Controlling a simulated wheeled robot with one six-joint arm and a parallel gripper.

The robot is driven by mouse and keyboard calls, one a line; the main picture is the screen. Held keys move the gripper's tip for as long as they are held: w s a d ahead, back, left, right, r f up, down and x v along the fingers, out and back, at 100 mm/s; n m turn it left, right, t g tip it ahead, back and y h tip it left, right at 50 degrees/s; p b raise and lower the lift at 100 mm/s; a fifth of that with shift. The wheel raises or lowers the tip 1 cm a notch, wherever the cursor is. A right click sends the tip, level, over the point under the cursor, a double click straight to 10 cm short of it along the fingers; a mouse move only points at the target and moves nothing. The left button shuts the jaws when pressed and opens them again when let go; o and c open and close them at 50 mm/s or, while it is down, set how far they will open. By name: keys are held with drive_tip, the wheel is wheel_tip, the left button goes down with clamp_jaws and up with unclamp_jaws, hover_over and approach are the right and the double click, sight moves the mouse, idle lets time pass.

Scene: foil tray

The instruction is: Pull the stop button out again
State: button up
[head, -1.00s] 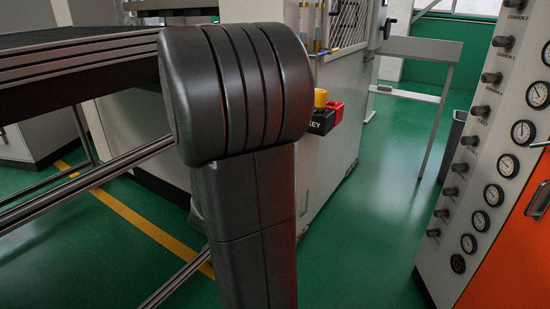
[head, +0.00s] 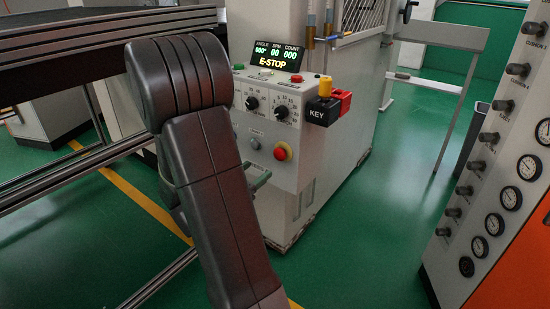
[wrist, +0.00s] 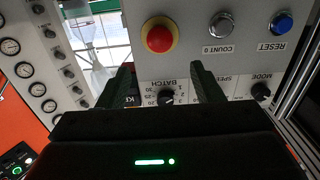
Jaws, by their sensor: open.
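The stop button (head: 282,151) is a red mushroom head on a yellow ring, low on the right of the machine's sloped control panel (head: 262,130). In the upside-down wrist view the stop button (wrist: 158,38) is at top centre, beyond the fingertips. My gripper (wrist: 161,68) is open and empty, its two dark fingers pointing toward the panel, apart from the button as far as I can tell. The display (head: 276,55) above reads E-STOP.
Two black knobs (head: 267,108) sit above the button. A grey button (wrist: 222,25) and a blue reset button (wrist: 283,23) are beside it. A black KEY box (head: 322,112) juts out at the panel's right. A gauge cabinet (head: 490,190) stands right, with green floor between.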

sight(278, 155)
drive_tip(key=b+x, duration=0.1)
drive_tip(key=x, duration=0.9)
clamp_jaws()
drive_tip(key=shift+s+a+r+p, duration=0.1)
drive_tip(key=shift+s+a+p, duration=0.3)
drive_tip(key=shift+s, duration=0.1)
drive_tip(key=shift+d, duration=0.1)
unclamp_jaws()
